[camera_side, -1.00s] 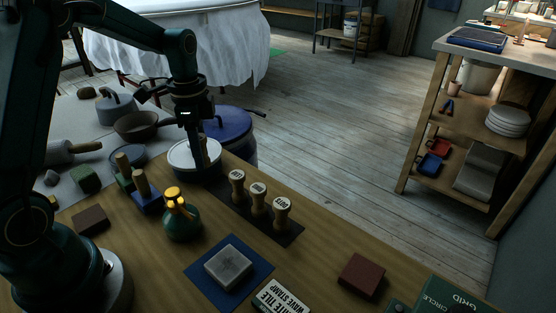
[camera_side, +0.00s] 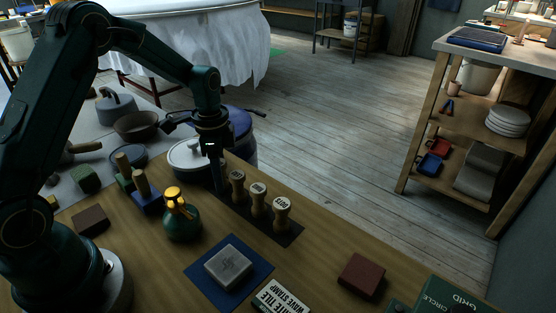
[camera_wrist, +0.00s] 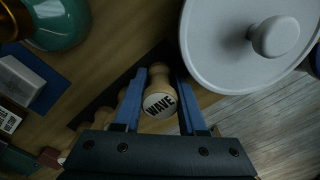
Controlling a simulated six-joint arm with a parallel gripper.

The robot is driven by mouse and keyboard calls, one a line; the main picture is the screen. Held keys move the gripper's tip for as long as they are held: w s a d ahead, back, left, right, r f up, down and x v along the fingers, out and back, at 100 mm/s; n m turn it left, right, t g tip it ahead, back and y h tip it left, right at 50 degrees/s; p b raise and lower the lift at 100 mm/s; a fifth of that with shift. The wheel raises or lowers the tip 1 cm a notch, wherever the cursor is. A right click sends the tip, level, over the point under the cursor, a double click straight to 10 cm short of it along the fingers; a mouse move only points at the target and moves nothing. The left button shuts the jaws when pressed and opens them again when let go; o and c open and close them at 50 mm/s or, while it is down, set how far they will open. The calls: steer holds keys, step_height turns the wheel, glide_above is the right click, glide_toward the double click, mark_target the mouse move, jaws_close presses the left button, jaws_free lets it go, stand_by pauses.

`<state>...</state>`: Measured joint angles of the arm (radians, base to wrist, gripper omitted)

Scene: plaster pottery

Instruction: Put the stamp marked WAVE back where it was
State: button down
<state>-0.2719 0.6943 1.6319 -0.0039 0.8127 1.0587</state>
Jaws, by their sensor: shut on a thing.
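The stamp marked WAVE (camera_wrist: 159,105) is pale wood with a round, dark-lettered top. In the wrist view it sits between the two blue fingers of my gripper (camera_side: 219,180), which is shut on it. In the side view my gripper points down at the left end of the dark stamp strip (camera_side: 284,237), and the fingers mostly hide the held stamp. I cannot tell whether its base touches the strip. Three other wooden stamps stand upright along the strip, the nearest one (camera_side: 238,184) close beside my gripper. A grey tile (camera_side: 228,266) with a faint mark lies on a blue mat (camera_side: 203,289).
A lidded pale pot (camera_wrist: 233,65) stands close behind my gripper. A green bottle with a gold top (camera_side: 183,219) and a blue-based wooden-handled tool (camera_side: 147,199) are to the left.

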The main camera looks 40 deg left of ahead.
steer(key=c, duration=0.8)
jaws_free()
steer(key=shift+o, duration=0.2)
step_height(320, 180, up, 11)
steer(key=shift+r, duration=0.2)
steer(key=shift+s+d+r, duration=0.15)
steer(key=shift+r, duration=0.45)
steer(key=s+d+r+n+t, duration=0.1)
steer(key=s+d+n, duration=0.3)
steer(key=s, duration=0.4)
steer(key=s+d+r+n+t, duration=0.1)
steer(key=s+d+n+t, duration=0.3)
steer(key=s, duration=0.4)
steer(key=shift+d+r+n+t, duration=0.25)
steer(key=shift+r+n+t, duration=0.05)
steer(key=shift+n, duration=0.2)
